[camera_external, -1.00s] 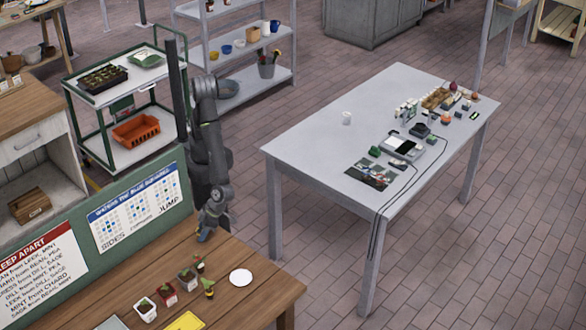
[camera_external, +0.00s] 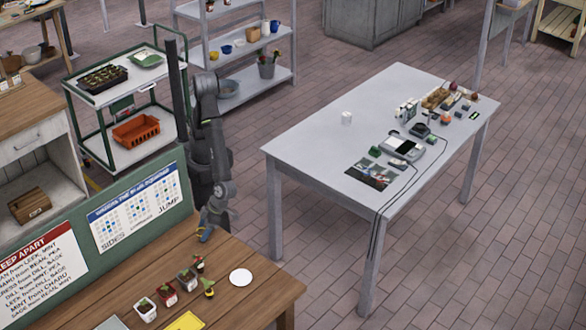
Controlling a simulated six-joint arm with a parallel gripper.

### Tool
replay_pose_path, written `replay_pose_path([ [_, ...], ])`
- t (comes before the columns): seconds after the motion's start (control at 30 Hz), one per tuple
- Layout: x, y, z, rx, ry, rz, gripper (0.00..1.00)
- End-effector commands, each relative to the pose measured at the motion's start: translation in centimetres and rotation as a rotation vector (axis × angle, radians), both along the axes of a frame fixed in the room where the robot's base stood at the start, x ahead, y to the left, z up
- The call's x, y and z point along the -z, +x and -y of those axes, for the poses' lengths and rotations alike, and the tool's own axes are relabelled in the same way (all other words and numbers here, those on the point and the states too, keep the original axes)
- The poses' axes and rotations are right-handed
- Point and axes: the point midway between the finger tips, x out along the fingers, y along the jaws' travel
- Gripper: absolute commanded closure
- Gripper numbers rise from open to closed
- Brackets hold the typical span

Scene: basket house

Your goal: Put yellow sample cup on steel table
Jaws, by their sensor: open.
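The steel table is most likely the long grey table (camera_external: 310,145) at the right, standing apart from my arm. My gripper (camera_external: 204,237) points down over the back part of the wooden table (camera_external: 240,255). It is open, and I see nothing held in it. A small yellow cup (camera_external: 214,55) stands on the shelf unit at the back. A small plant in a yellowish pot (camera_external: 209,292) stands on the wooden table, in front of my gripper. I cannot tell which of these, if either, is the yellow sample cup.
A white cup (camera_external: 346,118) stands on the grey table's left half; devices and small items crowd its right half. Its near left part is bare. Potted seedlings (camera_external: 166,294), a white disc (camera_external: 240,277) and a yellow sheet (camera_external: 185,321) lie around the wooden table.

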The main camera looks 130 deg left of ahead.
Motion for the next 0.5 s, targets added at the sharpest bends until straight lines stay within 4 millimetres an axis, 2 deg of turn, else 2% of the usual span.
replay_pose_path([
  [0.13, -3.2, 1.6, -1.0, -0.003, -0.003, 0.006, 0.39],
  [0.5, -10.6, 4.0, -4.6, -0.002, -0.002, 0.004, 0.39],
])
